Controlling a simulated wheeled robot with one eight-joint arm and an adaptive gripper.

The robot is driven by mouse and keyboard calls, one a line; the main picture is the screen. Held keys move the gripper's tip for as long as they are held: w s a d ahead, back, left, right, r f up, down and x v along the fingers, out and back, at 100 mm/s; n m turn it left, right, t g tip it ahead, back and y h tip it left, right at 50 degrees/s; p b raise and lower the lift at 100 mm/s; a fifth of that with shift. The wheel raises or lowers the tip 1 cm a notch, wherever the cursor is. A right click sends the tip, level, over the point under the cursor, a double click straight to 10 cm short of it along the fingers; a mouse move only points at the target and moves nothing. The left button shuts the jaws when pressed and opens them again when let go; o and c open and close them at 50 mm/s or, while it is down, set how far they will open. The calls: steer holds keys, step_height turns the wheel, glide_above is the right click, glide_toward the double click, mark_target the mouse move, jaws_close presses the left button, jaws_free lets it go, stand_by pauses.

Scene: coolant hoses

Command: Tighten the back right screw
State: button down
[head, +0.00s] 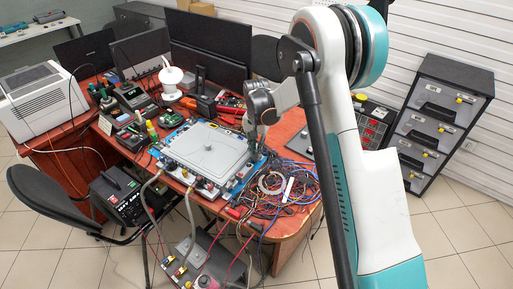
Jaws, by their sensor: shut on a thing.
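A grey cold plate (208,150) lies flat on a blue-edged board on the red-brown desk, with small dark fittings and knobs around its rim. My gripper (256,133) points down at the plate's back right corner, small and partly hidden by its own links. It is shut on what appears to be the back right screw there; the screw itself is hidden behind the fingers. Two braided coolant hoses (189,212) run from the plate's front edge down to a grey unit (203,262) below the desk.
A tangle of coloured wires (275,195) lies right of the plate. Monitors (212,45), a white lamp-like device (171,78) and tools crowd the back and left of the desk (290,125). A black chair (52,200) stands at left, a drawer cabinet (440,115) at right.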

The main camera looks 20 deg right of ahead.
steer(key=c, duration=1.5)
jaws_free()
steer(key=shift+c, duration=0.2)
step_height(320, 180, up, 12)
